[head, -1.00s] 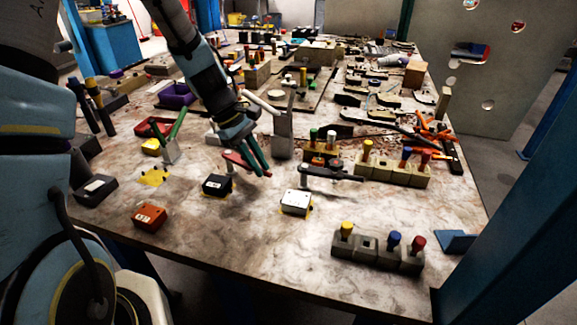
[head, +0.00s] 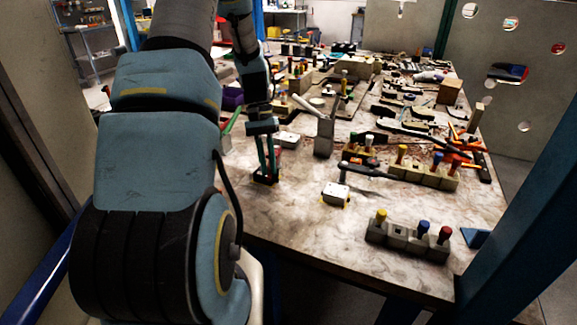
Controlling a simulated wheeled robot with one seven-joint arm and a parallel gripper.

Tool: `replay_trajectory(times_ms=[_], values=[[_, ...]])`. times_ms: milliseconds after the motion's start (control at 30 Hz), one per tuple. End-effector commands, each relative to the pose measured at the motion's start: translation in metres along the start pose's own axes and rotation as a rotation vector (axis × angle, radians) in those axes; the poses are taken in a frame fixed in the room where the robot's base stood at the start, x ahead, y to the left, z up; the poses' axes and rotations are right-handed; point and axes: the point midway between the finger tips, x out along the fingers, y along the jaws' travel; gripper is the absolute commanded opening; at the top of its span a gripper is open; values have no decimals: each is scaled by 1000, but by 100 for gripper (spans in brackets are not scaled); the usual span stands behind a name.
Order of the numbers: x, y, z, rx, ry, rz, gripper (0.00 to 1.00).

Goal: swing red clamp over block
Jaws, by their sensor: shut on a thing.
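My gripper (head: 267,172) points down at the table's near left part, its teal fingers low over the black block (head: 263,181). It is shut on the red clamp. Only a thin reddish strip of the red clamp (head: 278,158) shows beside the fingers; the rest is hidden. I cannot tell whether the clamp touches the block.
A white block (head: 335,190) with a dark clamp (head: 352,170) beside it stands to the right. A grey holder with coloured pegs (head: 405,238) is near the front edge. A green handle (head: 232,120) is left of my gripper. Bare table lies in front.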

Motion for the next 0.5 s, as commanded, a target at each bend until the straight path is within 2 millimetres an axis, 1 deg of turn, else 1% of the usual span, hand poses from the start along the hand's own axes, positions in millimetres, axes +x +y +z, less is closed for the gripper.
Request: replay_trajectory(times_ms=[200,500], values=[[-5,-17,-1,142,-29,-59,0],[-8,-30,-4,259,-54,-106,0]])
